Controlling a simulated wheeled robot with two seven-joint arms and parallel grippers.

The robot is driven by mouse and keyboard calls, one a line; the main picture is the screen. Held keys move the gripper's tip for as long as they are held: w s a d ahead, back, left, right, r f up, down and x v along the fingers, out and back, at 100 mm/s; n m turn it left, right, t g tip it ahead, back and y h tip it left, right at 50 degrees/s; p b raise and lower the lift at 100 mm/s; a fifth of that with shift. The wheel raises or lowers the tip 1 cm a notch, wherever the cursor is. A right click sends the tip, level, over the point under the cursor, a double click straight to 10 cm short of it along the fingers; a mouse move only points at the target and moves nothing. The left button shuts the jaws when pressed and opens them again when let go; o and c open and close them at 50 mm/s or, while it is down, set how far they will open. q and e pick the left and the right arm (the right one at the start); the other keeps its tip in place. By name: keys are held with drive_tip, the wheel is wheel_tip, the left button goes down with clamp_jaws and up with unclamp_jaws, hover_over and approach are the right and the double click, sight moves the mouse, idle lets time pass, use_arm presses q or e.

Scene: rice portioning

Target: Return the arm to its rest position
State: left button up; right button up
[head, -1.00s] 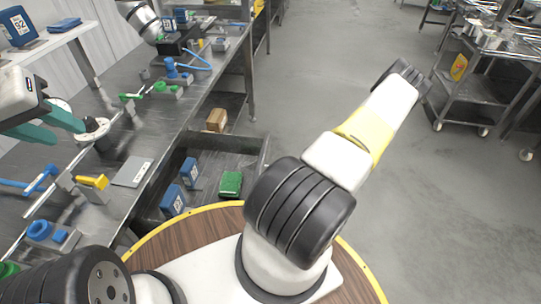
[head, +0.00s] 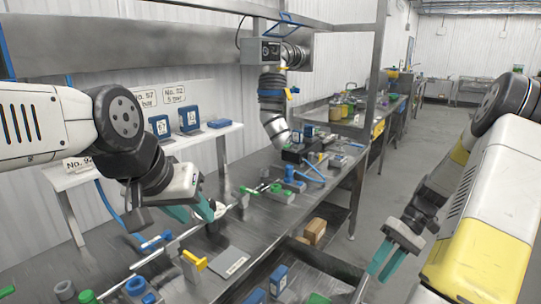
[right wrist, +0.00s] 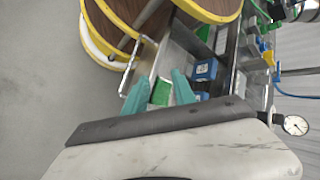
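My left arm comes in from the left in the head view. Its gripper (head: 190,213) has teal fingers spread apart over the metal bench, near a round white-and-dark part. I cannot make out anything held between them. My right arm is at the right of the head view, over the floor. Its gripper (head: 388,262) points down with its teal fingers apart and nothing between them. In the right wrist view both teal fingers (right wrist: 158,92) also stand apart, with a green box seen beyond them.
The metal bench (head: 229,262) carries blue, green and yellow fittings. Blue boxes (head: 190,117) stand on a white shelf. A cardboard box (head: 315,231) lies beneath the bench. The floor (head: 385,190) at right is clear.

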drive_tip(key=s+a+r+t+h, duration=0.1)
drive_tip(key=s+a+r+t, duration=0.1)
drive_tip(key=r, duration=0.6)
drive_tip(key=s+a+r+t+h, duration=0.2)
drive_tip(key=s+a+r+t, duration=0.1)
drive_tip(key=a+r+t, duration=0.2)
drive_tip(key=s+a+r+t+h, duration=0.2)
drive_tip(key=s+a+r+t, duration=0.1)
drive_tip(key=a+r, duration=0.4)
wheel_tip(320, 180, up, 4)
drive_tip(key=shift+s+a+f+m+t, duration=0.2)
drive_tip(key=shift+m+t, duration=0.1)
drive_tip(key=shift+t, duration=0.1)
